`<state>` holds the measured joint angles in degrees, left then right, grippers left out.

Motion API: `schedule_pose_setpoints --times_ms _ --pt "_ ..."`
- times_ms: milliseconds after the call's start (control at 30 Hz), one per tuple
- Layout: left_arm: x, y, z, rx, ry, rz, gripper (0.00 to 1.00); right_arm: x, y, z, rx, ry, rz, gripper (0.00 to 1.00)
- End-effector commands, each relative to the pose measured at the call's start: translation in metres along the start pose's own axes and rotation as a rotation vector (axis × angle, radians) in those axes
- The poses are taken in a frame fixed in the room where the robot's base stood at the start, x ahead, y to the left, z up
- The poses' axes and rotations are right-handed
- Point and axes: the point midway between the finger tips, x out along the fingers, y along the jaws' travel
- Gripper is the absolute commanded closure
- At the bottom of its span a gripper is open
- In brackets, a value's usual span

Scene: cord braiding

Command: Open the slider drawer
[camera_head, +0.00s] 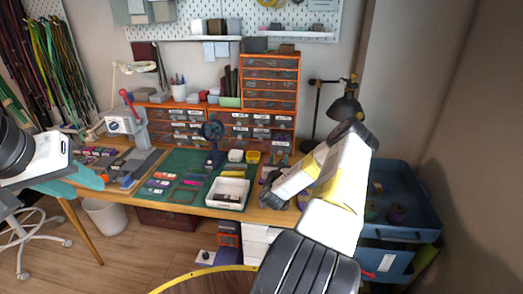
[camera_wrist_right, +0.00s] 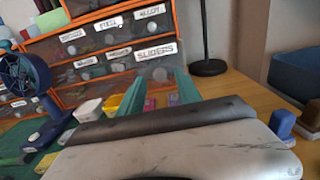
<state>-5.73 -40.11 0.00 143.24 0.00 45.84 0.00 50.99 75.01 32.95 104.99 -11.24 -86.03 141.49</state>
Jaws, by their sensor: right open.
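The drawer labelled SLIDERS (camera_wrist_right: 156,52) is at the lower right of the orange-framed drawer cabinet in the right wrist view. It has a grey front with a round knob and looks shut. My right gripper (camera_wrist_right: 160,88) is open, its two teal fingers apart and pointing at this drawer. In the head view, the right arm reaches over the table toward the cabinet's right end. My left gripper (camera_head: 88,178) shows as teal fingers at the table's left; its opening is unclear.
A blue fan (camera_head: 213,140) and a white tray (camera_head: 228,192) stand on the green mat left of the right gripper. A black lamp (camera_head: 345,107) stands right of the cabinet. A small white container (camera_wrist_right: 88,110) and a yellow one sit close to the right fingers.

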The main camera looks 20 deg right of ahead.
Motion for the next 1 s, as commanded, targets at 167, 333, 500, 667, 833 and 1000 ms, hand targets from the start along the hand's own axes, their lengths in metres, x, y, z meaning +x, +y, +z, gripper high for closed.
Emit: schedule_pose_setpoints --times_ms 167,333,500,667,833,1000 --pt "0.0 0.0 0.0 0.0 0.0 0.0 0.64 -0.032 0.0 0.0 0.002 0.002 0.0 0.59" --pt "0.0 0.0 0.0 0.0 0.0 0.0 0.64 -0.051 0.001 -0.001 0.002 0.001 0.001 0.59" --pt "0.0 0.0 0.0 0.0 0.0 0.0 0.64 -0.056 0.001 0.0 0.002 0.0 0.0 0.59" --pt "0.0 0.0 0.0 0.0 0.0 0.0 0.64 -0.056 0.0 0.0 0.002 0.0 0.0 0.59" --pt "0.0 0.0 0.0 0.0 0.0 0.0 0.64 -0.056 0.0 0.0 0.001 0.0 0.0 0.59" --pt "0.0 0.0 0.0 0.0 0.0 0.0 0.64 -0.051 0.014 0.013 -0.075 0.005 0.054 0.59"
